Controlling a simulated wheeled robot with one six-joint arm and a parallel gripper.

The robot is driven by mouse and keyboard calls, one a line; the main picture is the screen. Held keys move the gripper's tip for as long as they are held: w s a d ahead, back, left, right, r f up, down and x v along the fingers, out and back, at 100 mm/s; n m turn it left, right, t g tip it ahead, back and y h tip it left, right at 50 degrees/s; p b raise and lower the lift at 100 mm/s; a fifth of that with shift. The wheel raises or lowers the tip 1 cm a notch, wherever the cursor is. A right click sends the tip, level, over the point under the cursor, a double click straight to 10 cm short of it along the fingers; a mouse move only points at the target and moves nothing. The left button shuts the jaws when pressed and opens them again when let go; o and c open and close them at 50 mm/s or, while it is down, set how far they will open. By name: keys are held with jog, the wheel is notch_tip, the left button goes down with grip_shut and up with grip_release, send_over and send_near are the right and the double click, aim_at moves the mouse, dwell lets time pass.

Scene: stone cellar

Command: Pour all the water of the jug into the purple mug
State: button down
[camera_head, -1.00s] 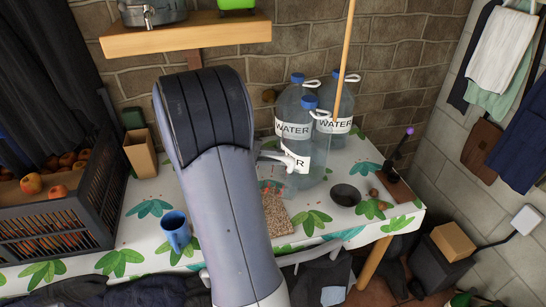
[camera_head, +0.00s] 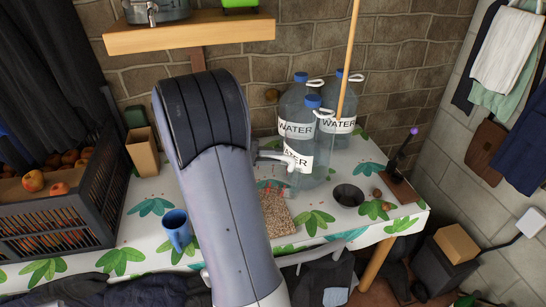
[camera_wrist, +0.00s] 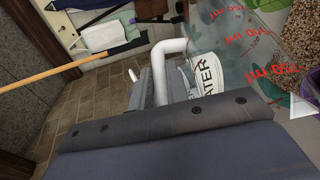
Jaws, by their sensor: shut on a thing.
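The clear jug (camera_wrist: 235,45) with red volume marks fills the upper right of the wrist view, steeply tilted in that picture. Its white handle (camera_wrist: 168,50) lies between the grey fingers of my gripper (camera_wrist: 160,84), which is shut on it. In the head view the jug (camera_head: 271,184) shows just right of my arm, in front of the water bottles; my arm hides part of it and the gripper. The water level is not clear. A purple rim at the right edge of the wrist view may be the purple mug (camera_wrist: 302,106); the head view does not show it.
A blue mug (camera_head: 176,230) stands left of my arm. Several large water bottles (camera_head: 318,160) stand behind the jug. A dark bowl (camera_head: 347,195), a brown speckled board (camera_head: 276,214) and a crate of fruit (camera_head: 60,215) are also on the table. A shelf (camera_head: 190,36) hangs above.

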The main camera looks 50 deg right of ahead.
jog(key=shift+w+a+r+g+h, duration=0.1)
jog(key=shift+w+a+g+h, duration=0.2)
jog(key=shift+w, duration=0.2)
dwell(0.7)
jog(key=shift+s+d+f+b, duration=0.15)
jog(key=shift+s+f+b, duration=0.1)
jog(key=shift+b, duration=0.25)
jog(key=shift+s, duration=0.1)
jog(key=shift+s+d+r+t+y, duration=0.25)
jog(key=shift+s+r+t+y, duration=0.05)
jog(key=shift+r+t+y, duration=0.1)
jog(key=shift+s+d+p, duration=0.15)
jog(key=shift+s+p, duration=0.1)
jog(key=shift+p, duration=0.05)
jog(key=shift+s+d+r+m+t+y, duration=0.2)
jog(key=shift+s+d+m+t+y, duration=0.15)
jog(key=shift+s+t+y, duration=0.2)
jog(key=shift+p, duration=0.3)
